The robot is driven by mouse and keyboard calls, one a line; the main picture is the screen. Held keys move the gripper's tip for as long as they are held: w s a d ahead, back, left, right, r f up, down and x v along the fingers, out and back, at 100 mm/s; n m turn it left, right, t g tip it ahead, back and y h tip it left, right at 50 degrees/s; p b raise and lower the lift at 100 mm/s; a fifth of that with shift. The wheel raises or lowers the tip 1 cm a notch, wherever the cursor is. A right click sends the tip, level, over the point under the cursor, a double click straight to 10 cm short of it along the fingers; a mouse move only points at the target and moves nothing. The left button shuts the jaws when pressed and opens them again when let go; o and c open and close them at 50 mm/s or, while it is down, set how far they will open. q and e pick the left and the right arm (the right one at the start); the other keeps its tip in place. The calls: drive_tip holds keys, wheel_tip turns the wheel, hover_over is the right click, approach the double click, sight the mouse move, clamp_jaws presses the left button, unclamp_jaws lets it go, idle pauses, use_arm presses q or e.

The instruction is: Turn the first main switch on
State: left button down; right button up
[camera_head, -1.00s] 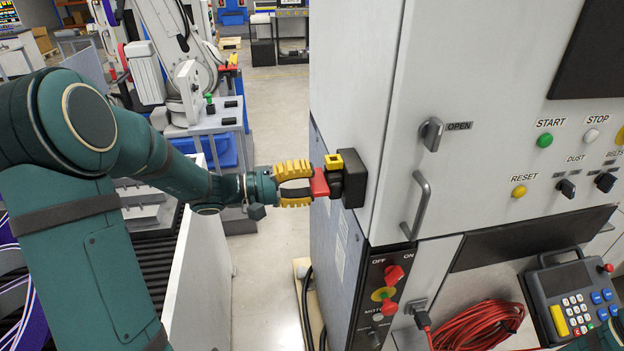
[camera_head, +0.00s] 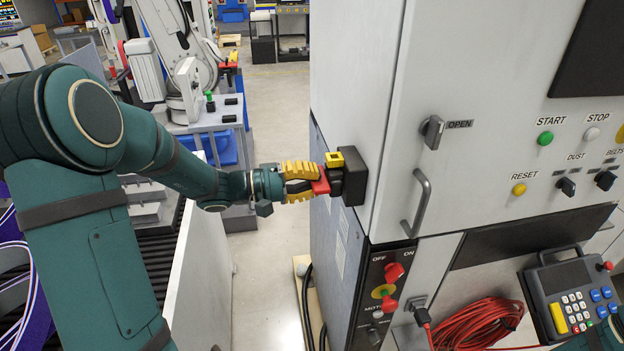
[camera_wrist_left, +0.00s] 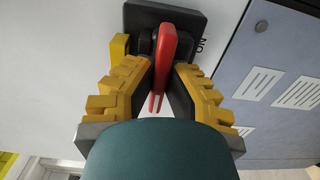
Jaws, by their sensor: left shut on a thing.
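The main switch is a black box (camera_head: 355,178) on the left side wall of the grey machine cabinet, with a red handle (camera_head: 320,183) and a yellow block (camera_head: 334,159) above it. My left gripper (camera_head: 303,181) is at the switch with its yellow-padded fingers shut on the red handle. In the left wrist view the red handle (camera_wrist_left: 163,58) stands between the two fingers (camera_wrist_left: 160,92), in front of the black box (camera_wrist_left: 150,18). Part of a label shows beside it, cut off by a finger. My right gripper is not seen.
Below is a motor panel (camera_head: 381,296) with red knobs marked OFF and ON. The cabinet front has an OPEN latch (camera_head: 432,131), a bar handle (camera_head: 418,203) and several buttons. A red cable coil (camera_head: 480,322) and a keypad (camera_head: 572,298) are lower right.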

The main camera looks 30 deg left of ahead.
use_arm(q)
drive_tip(key=n, duration=0.6)
drive_tip(key=shift+r+n+p, duration=0.1)
drive_tip(key=shift+n+p, duration=0.2)
drive_tip(key=shift+p, duration=0.05)
drive_tip(key=n+p, duration=0.1)
drive_tip(key=n, duration=0.1)
drive_tip(key=shift+n, duration=0.4)
drive_tip(key=n+p, duration=0.3)
drive_tip(key=n, duration=0.1)
drive_tip(key=shift+n, duration=0.3)
drive_tip(key=shift+n+p, duration=0.3)
drive_tip(key=shift+n, duration=1.6)
